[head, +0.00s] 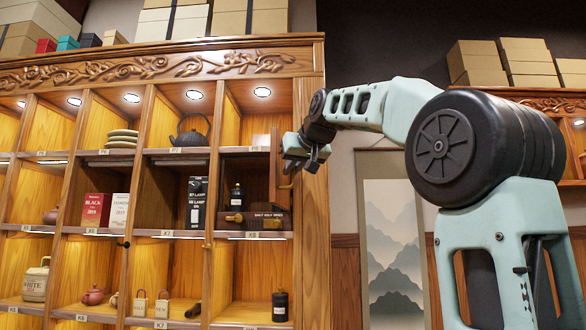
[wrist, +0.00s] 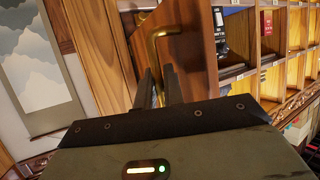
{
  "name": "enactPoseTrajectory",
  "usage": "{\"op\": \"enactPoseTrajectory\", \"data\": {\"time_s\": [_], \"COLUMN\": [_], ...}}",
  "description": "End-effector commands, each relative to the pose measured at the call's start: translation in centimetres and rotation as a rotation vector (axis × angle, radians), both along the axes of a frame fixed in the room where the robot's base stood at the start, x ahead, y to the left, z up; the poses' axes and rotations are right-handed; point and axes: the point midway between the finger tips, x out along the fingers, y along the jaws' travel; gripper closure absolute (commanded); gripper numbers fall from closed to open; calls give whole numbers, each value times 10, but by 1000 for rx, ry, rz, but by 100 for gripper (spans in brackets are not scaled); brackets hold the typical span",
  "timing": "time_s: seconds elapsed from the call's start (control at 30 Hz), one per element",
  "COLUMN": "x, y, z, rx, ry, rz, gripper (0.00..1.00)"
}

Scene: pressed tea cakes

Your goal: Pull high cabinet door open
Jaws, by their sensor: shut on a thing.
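The high cabinet door (head: 274,165) is a narrow brown wooden panel at the right side of an upper compartment in the head view. It stands ajar, seen nearly edge-on, with the compartment interior visible to its left. In the wrist view the door (wrist: 199,55) is a reddish-brown panel with a bent brass handle (wrist: 163,33) near its top. My gripper (head: 306,160) is at the door's right side. In the wrist view its two dark fingers (wrist: 158,85) are closed around the lower part of the handle, where the grip is partly hidden.
The tall carved wooden cabinet (head: 313,230) has several open compartments. A dark bottle (head: 237,197) stands on a box inside the door's compartment. A black box (head: 197,203) stands in the compartment to its left. A landscape scroll (head: 392,255) hangs on the wall behind my arm.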

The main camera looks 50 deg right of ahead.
Motion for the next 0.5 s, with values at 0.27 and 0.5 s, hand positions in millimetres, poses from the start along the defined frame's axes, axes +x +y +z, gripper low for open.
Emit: {"op": "enactPoseTrajectory", "data": {"time_s": [0.27,0.5], "x": [0,-6], "y": [0,3], "z": [-1,2], "rx": [2,0], "ry": [0,-3], "rz": [1,1], "gripper": [82,82]}}
